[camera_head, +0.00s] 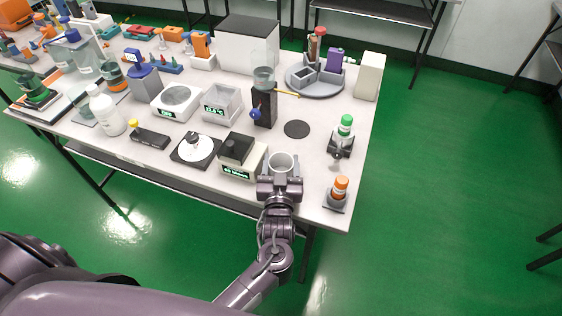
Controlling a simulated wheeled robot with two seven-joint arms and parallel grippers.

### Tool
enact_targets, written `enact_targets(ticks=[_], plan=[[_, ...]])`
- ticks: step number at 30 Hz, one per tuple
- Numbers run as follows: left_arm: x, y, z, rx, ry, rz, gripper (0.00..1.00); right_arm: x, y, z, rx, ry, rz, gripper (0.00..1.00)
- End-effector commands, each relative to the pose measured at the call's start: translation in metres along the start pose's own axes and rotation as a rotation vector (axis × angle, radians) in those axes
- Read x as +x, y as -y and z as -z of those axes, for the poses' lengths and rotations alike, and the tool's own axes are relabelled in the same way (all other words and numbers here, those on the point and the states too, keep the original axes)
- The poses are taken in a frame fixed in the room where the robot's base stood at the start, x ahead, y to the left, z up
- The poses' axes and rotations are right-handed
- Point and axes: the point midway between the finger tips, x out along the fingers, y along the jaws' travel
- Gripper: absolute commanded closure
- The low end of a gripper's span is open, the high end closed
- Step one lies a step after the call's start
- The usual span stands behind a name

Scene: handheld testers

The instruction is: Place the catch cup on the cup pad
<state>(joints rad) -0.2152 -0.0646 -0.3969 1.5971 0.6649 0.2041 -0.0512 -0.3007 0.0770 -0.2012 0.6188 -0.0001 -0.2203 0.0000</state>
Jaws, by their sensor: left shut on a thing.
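The catch cup (282,160) is a pale grey, open-topped cup near the front edge of the table. My left gripper (280,182) is at the cup's near side and is shut on it. The gripper hides the cup's lower part, so I cannot tell whether it touches the table. The cup pad (297,129) is a flat black disc on the table, just beyond the cup and slightly to its right. The pad is bare, and the cup is apart from it. My right gripper is not in view.
A box-shaped tester (238,172) stands close left of the cup. A dark stand with a clear funnel (263,78) is left of the pad. Green-capped (346,125) and orange (340,188) bottles stand to the right. A grey round organiser (316,85) is behind the pad.

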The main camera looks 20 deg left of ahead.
Motion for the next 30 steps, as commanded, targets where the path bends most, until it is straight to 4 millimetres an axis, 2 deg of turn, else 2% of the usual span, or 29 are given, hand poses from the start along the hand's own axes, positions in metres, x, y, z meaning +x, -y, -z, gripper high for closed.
enact_targets(ticks=[4, 5, 9, 16, 20, 24, 30], plan=[[0.000, 0.000, -0.004, 0.000, 0.000, 0.000, 0.67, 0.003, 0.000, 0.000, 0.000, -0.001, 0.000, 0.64], [0.000, 0.000, -0.003, 0.000, 0.000, 0.000, 0.38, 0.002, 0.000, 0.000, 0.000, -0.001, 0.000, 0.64], [0.000, 0.000, -0.003, 0.001, 0.000, 0.001, 0.20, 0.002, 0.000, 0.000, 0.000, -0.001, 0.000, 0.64], [0.000, 0.002, -0.003, 0.003, 0.000, 0.005, 0.20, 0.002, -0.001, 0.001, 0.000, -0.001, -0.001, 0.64], [0.000, 0.003, -0.008, 0.004, -0.001, 0.007, 0.20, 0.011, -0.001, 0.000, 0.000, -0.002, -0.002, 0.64], [-0.026, 0.003, -0.007, 0.004, 0.004, 0.008, 0.20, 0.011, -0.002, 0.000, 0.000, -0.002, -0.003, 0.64], [-0.059, 0.000, 0.004, 0.003, 0.003, 0.005, 0.20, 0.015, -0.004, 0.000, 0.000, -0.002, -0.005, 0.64]])
